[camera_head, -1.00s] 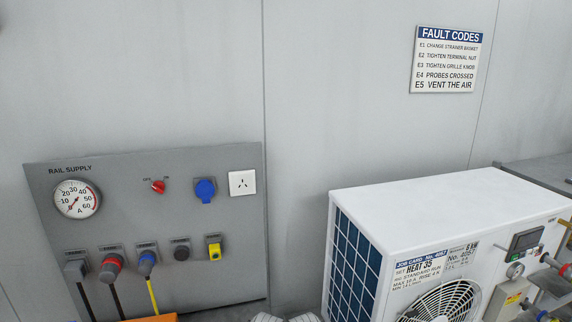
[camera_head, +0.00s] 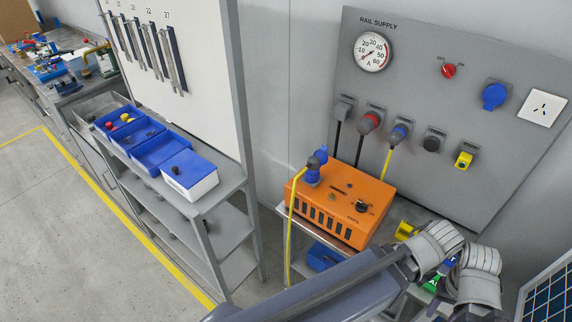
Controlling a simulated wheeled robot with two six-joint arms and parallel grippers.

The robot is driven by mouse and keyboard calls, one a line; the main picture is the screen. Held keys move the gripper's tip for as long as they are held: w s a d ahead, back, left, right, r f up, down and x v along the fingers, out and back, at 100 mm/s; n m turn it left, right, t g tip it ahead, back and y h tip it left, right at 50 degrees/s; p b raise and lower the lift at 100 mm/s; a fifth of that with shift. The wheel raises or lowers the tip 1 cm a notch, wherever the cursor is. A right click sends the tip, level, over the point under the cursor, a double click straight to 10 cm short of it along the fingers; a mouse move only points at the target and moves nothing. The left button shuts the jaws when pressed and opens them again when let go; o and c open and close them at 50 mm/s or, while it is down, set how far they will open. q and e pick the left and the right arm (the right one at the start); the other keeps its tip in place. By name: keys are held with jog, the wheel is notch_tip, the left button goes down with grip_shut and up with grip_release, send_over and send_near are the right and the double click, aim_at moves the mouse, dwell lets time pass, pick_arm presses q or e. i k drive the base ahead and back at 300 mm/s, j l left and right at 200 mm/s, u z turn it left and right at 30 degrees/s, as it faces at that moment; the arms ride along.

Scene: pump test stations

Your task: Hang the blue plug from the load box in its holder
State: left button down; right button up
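The orange load box (camera_head: 345,203) stands on a small grey table. On the grey rail supply panel (camera_head: 420,70), a row of holders carries a grey plug (camera_head: 345,108), a red-ringed plug (camera_head: 371,120) and a second blue-ringed plug (camera_head: 399,133) with a yellow cable. My arm links fill the bottom right; neither gripper shows.
A blue socket (camera_head: 494,95), a white socket (camera_head: 541,108), a black fitting (camera_head: 433,142) and a yellow one (camera_head: 464,159) are on the panel. A grey shelf rack (camera_head: 205,205) with blue bins stands left. Open floor lies farther left.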

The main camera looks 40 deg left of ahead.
aim_at(313, 164)
jog(key=k+j+u, duration=0.1)
jog(key=u, duration=1.1)
